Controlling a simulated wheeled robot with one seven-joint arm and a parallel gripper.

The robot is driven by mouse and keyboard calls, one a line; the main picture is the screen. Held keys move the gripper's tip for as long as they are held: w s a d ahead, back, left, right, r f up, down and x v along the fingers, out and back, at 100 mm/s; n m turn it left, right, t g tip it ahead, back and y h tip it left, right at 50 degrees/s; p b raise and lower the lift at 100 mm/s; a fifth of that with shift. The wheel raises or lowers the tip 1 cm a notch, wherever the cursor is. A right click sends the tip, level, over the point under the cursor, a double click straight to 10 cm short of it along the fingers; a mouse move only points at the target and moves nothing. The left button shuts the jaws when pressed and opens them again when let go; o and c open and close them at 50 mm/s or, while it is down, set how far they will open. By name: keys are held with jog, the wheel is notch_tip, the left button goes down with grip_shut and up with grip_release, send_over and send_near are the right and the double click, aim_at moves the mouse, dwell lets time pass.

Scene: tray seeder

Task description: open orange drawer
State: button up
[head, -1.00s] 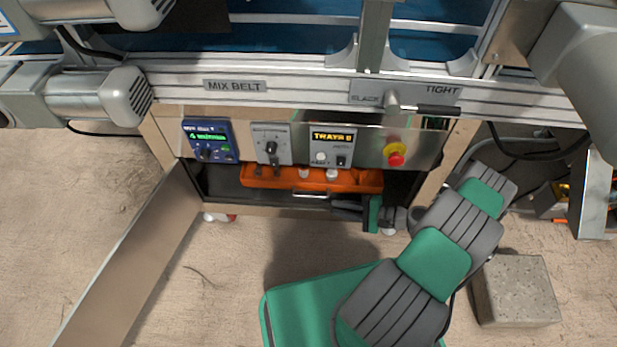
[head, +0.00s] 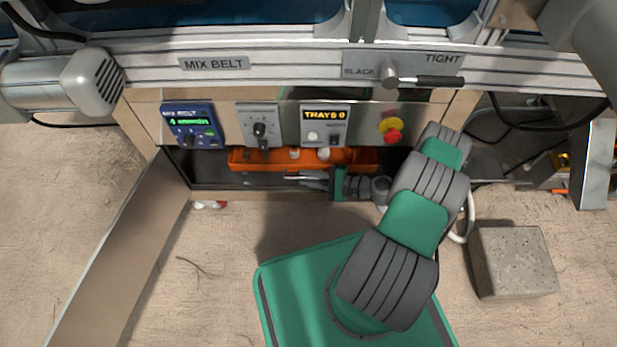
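The orange drawer (head: 363,158) sits low in the cabinet under the control panels, with a few small white and dark items showing at its top. A thin pale bar, apparently its handle, shows in front of it near my fingertips. My gripper (head: 304,180) points left at the front of the drawer, its fingers at or very near that bar. The fingers are too small and dark to tell whether they are open, or whether they touch the bar.
A cabinet door (head: 125,255) stands swung open on the left. The control panel carries a blue unit (head: 190,126), a knob unit (head: 258,125), a tray counter (head: 325,124) and a red stop button (head: 392,136). A grey block (head: 512,260) lies on the floor at right.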

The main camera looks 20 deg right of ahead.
grip_shut()
dwell(1.3)
